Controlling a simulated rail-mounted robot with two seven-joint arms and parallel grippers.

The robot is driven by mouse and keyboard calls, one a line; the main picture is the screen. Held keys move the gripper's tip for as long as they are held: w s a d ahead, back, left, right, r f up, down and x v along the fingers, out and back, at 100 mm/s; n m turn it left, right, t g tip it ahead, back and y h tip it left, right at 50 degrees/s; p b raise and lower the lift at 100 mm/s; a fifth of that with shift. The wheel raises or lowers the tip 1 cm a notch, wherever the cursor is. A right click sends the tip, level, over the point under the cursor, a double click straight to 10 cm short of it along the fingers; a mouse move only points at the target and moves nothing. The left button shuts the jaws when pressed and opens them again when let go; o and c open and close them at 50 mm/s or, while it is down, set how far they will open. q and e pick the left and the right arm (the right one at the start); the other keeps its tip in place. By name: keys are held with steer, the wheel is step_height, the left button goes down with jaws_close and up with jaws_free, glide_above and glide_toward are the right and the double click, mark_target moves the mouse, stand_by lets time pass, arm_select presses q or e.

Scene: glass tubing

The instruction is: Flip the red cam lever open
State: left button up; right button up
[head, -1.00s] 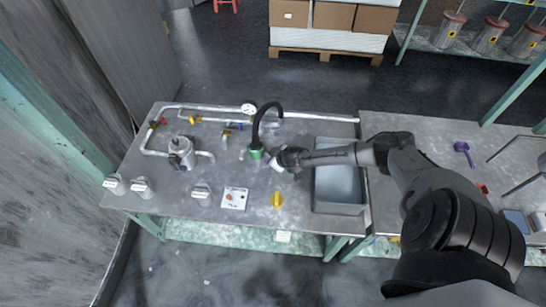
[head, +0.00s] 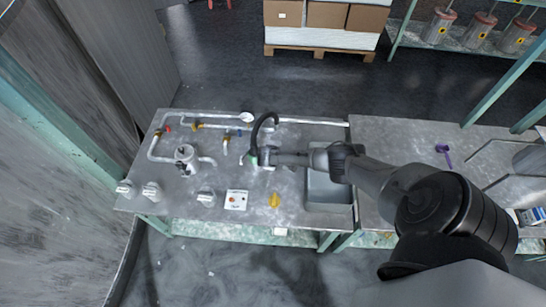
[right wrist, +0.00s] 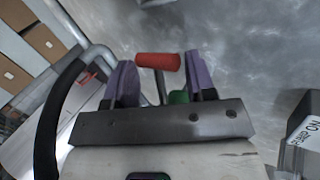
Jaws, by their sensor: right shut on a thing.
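The red cam lever (right wrist: 158,61) shows in the right wrist view as a short red bar spanning the gap between the two purple fingertips. My right gripper (right wrist: 160,70) is shut on it. The green coupling (right wrist: 179,97) shows partly below the lever, between the fingers. In the head view the green coupling (head: 252,160) is at the foot of the black hose (head: 257,129), and my right gripper (head: 250,157) is right at it. The lever cannot be made out there. My left gripper is not in view.
A sink (head: 331,191) lies under my right arm. A white panel (head: 236,199) and a yellow part (head: 275,200) are near the bench's front. A metal vessel (head: 186,160) and pipes stand at left. A purple object (head: 444,149) lies on the right bench.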

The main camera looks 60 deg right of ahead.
steer(key=shift+r+n+g+h, duration=0.3)
steer(key=shift+r+g+h, duration=0.25)
steer(key=shift+g, duration=0.45)
steer(key=shift+r+g+h, duration=0.15)
steer(key=shift+g+h, duration=0.1)
steer(key=shift+g, duration=0.15)
steer(key=o, duration=0.9)
steer(key=shift+d+r, duration=0.1)
